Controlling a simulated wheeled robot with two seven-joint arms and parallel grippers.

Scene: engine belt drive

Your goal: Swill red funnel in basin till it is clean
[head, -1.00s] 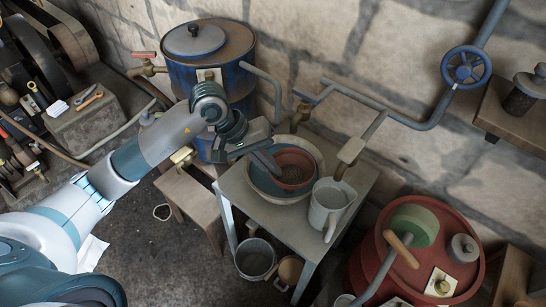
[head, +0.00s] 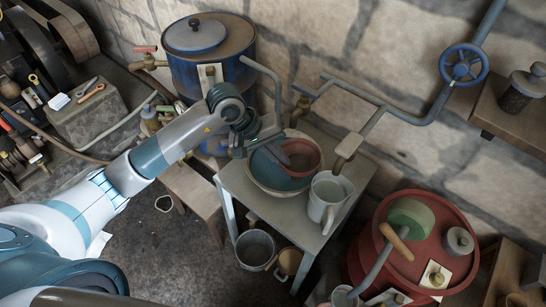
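The red funnel (head: 308,157) is a reddish, bowl-like shape in the basin (head: 311,185) on the small table, over its right and back part. Bluish water (head: 268,168) shows in the basin to the left of the funnel. My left gripper (head: 280,150) reaches over the basin from the left and appears shut on the funnel's near-left rim. The fingertips are dark and small, so the grip is hard to see in detail. The funnel's lower part is hidden in the basin. My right gripper is not in view.
A grey pitcher (head: 326,198) stands close to the basin's front right. A pipe with a tap (head: 349,145) ends just right of the basin. A blue barrel (head: 183,75) stands behind my arm. A red barrel (head: 448,211) stands at the right. A bucket (head: 255,249) is on the floor.

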